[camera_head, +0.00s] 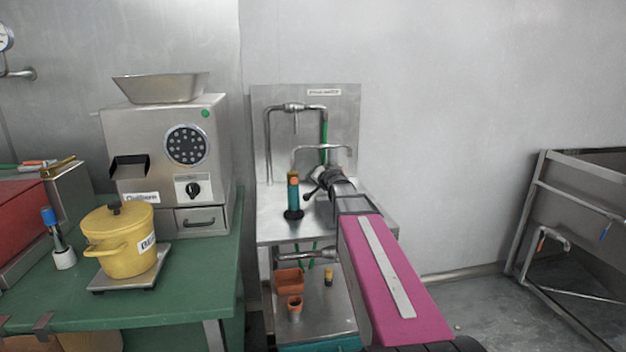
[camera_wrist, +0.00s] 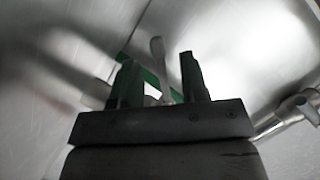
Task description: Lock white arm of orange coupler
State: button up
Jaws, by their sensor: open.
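My gripper (camera_head: 314,188) reaches over the steel stand in the head view, pointing away and left. In the wrist view my gripper (camera_wrist: 158,64) has two dark fingers standing apart. A pale, slim lever (camera_wrist: 158,62) shows between them, with a visible gap on each side; it may be the white arm. A bit of white and a green strip show low behind the fingers. I cannot clearly make out the orange coupler; my gripper may hide it in the head view. Whether the lever is locked I cannot tell.
The steel stand (camera_head: 270,226) has a pipe frame, a green hose (camera_head: 325,130) and a teal-orange cylinder (camera_head: 293,186) left of my gripper. Orange bins (camera_head: 288,281) sit below. A green table (camera_head: 190,290) with a grinder (camera_head: 165,150) and yellow pot (camera_head: 120,240) stands left.

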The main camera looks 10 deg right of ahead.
jog(key=v, duration=0.8)
jog(key=shift+s, duration=0.15)
